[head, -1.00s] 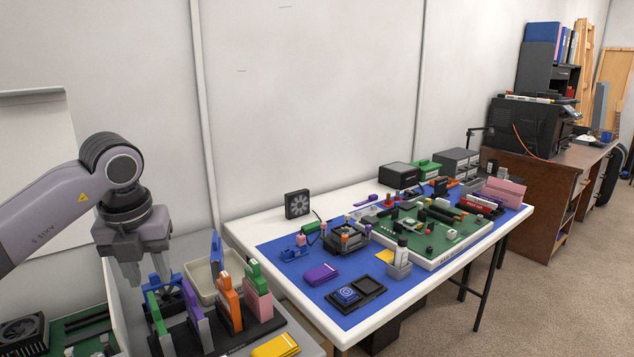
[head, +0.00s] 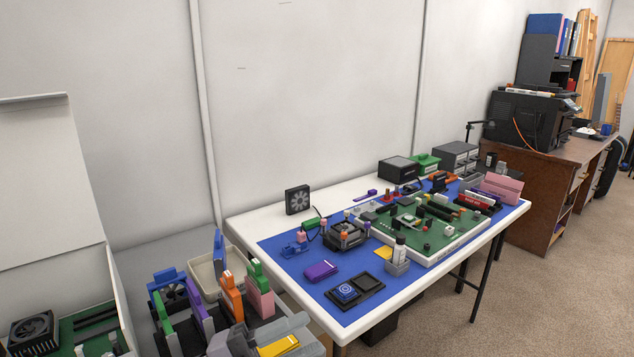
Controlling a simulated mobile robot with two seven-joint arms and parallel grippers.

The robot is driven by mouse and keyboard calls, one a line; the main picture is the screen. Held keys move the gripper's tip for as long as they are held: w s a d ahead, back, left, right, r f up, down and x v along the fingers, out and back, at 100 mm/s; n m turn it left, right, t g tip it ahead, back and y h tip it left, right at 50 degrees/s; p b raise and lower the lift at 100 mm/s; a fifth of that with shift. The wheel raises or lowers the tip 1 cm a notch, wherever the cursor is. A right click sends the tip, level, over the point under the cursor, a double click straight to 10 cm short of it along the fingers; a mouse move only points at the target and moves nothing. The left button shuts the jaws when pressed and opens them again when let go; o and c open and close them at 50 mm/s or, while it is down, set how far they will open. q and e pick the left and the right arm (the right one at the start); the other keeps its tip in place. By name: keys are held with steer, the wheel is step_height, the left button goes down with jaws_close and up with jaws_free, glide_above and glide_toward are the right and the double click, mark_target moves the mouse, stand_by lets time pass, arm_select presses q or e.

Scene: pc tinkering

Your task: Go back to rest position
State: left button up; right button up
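My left gripper (head: 260,333) shows only in part at the bottom edge of the head view. Its grey fingers appear spread apart, in front of the dark rack and partly over a yellow piece (head: 280,346). I see nothing held between them. The rest of the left arm is out of the picture. My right gripper is not in view.
The rack holds upright green, purple, orange and pink pieces (head: 260,292) close behind the gripper. A beige bin (head: 204,273) stands behind them. To the right is a white table (head: 240,229) with a blue mat, a green board and parts. An open case with a cooler (head: 33,333) is at left.

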arm_select(q)
steer(key=s+a+f+n+t+y+p, duration=0.1)
steer(key=a+f+n+t+y+p, duration=0.1)
steer(key=a+f+n+t+y, duration=1.35)
steer(key=s+a+f+n+g+y, duration=0.2)
steer(key=s+f+n+g, duration=0.7)
steer(key=s, duration=0.4)
steer(key=f+g, duration=0.1)
steer(key=g, duration=0.1)
steer(key=shift+s+f+g+y+p, duration=0.15)
steer(key=shift+f+g+y+p, duration=0.05)
steer(key=shift+g+y+p, duration=0.15)
